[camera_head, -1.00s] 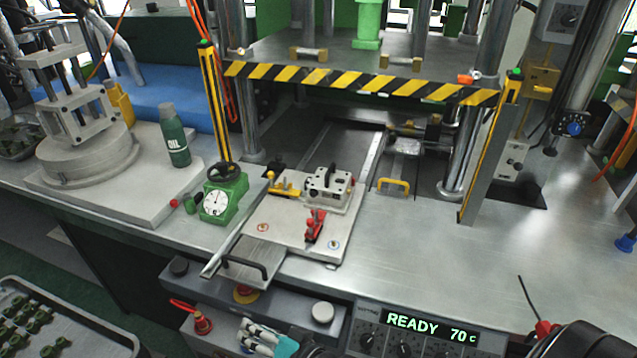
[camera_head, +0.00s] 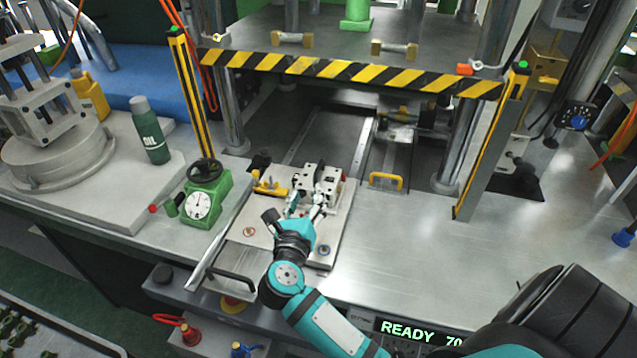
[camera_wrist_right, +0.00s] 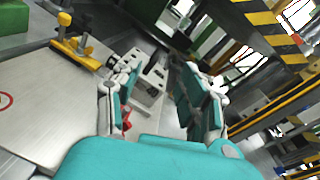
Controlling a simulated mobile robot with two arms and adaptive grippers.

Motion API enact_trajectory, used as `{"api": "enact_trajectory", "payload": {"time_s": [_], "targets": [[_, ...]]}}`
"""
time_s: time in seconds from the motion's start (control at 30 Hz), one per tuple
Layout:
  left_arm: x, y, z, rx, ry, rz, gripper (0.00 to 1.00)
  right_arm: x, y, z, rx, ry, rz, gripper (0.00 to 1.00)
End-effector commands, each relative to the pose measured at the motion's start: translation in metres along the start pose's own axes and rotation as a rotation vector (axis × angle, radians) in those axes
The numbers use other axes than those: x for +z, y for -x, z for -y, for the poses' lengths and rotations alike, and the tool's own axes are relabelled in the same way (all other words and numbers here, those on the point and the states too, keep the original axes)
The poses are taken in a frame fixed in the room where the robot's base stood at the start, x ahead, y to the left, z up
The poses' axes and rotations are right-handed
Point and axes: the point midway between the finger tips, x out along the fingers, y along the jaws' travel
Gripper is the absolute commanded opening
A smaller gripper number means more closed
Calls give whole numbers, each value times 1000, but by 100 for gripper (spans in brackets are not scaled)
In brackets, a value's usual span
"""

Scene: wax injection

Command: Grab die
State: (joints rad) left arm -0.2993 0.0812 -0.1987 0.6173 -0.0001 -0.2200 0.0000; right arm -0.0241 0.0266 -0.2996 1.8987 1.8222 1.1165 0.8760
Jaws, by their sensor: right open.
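The die is a small silver-grey metal block with dark round holes (camera_head: 322,176). It sits on a pale metal sliding plate (camera_head: 262,232) in front of the press opening. My right gripper (camera_head: 307,207) is open over the plate, at the near side of the die, and its fingers partly cover the die's front. In the right wrist view the die (camera_wrist_right: 153,76) shows between and beyond the two spread fingers (camera_wrist_right: 166,98). I cannot tell whether a finger touches it. A red clamp is mostly hidden by the gripper. My left gripper is not in view.
A yellow toggle clamp (camera_head: 268,184) stands on the plate left of the die. A green dial gauge with a handwheel (camera_head: 204,196) and an oil bottle (camera_head: 150,135) stand further left. A striped press guard (camera_head: 350,74) hangs behind.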

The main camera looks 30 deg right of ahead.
Motion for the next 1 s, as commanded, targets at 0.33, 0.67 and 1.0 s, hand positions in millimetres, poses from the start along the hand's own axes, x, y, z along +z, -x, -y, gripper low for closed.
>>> {"api": "enact_trajectory", "payload": {"time_s": [0.33,0.67,1.0], "targets": [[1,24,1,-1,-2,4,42,3,-71,1,-2,5,4,43],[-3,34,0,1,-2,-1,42,-2,-98,2,-3,8,3,43],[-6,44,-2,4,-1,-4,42,-9,-134,0,-1,3,2,43]]}}
